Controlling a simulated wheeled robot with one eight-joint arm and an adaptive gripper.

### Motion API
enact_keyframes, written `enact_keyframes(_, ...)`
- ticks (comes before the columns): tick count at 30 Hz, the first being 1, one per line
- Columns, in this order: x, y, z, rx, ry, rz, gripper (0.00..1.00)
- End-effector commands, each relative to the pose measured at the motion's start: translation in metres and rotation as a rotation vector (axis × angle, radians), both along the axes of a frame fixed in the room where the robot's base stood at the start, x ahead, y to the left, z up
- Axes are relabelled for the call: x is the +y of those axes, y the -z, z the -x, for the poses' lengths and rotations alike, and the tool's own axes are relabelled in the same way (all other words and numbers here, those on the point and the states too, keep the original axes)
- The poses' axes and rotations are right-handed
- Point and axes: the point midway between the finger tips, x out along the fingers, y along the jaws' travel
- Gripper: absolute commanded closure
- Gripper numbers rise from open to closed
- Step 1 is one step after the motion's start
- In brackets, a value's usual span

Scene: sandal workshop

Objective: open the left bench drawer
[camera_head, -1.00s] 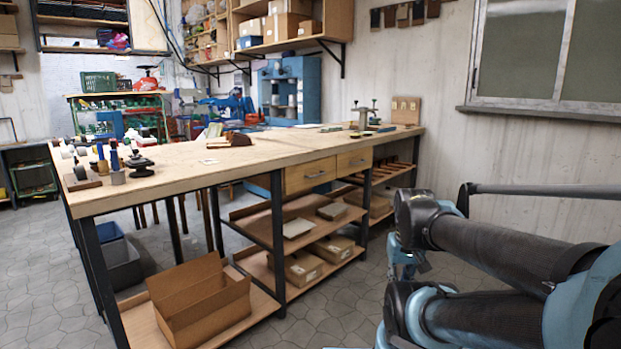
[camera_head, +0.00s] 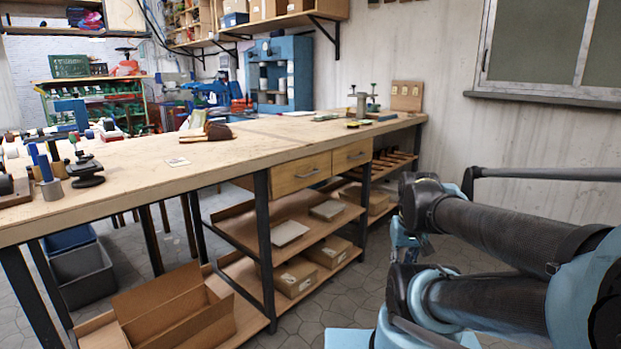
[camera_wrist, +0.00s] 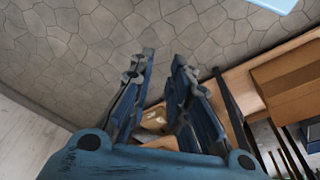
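The left bench drawer (camera_head: 290,174) is a wooden front with a metal bar handle (camera_head: 307,174), set under the top of the long workbench (camera_head: 225,157). It looks shut. A second drawer (camera_head: 352,154) is to its right and also looks shut. My gripper (camera_wrist: 164,60) shows in the wrist view with its two blue fingers apart and nothing between the tips. It points over the floor, away from the drawers. In the head view my arm is at the right, clear of the bench, and the gripper is mostly hidden behind it.
Shelves under the bench hold flat boxes (camera_head: 290,233). An open cardboard box (camera_head: 180,312) sits low at the front left. Tools stand on the bench's left end. The stone floor (camera_head: 330,305) between my arm and the bench is clear.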

Motion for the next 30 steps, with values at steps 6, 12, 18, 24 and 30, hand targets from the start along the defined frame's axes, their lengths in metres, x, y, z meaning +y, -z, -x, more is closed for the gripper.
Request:
enact_keyframes(6, 0.002, -0.006, 0.006, -0.015, 0.001, -0.010, 0.83)
enact_keyframes(12, 0.033, -0.017, -0.021, -0.037, 0.018, -0.102, 0.83)
enact_keyframes(18, 0.066, -0.035, -0.068, -0.080, 0.052, -0.262, 0.83)
enact_keyframes(24, 0.096, -0.053, -0.119, -0.121, 0.095, -0.423, 0.83)
enact_keyframes(30, 0.121, -0.070, -0.172, -0.160, 0.144, -0.586, 0.83)
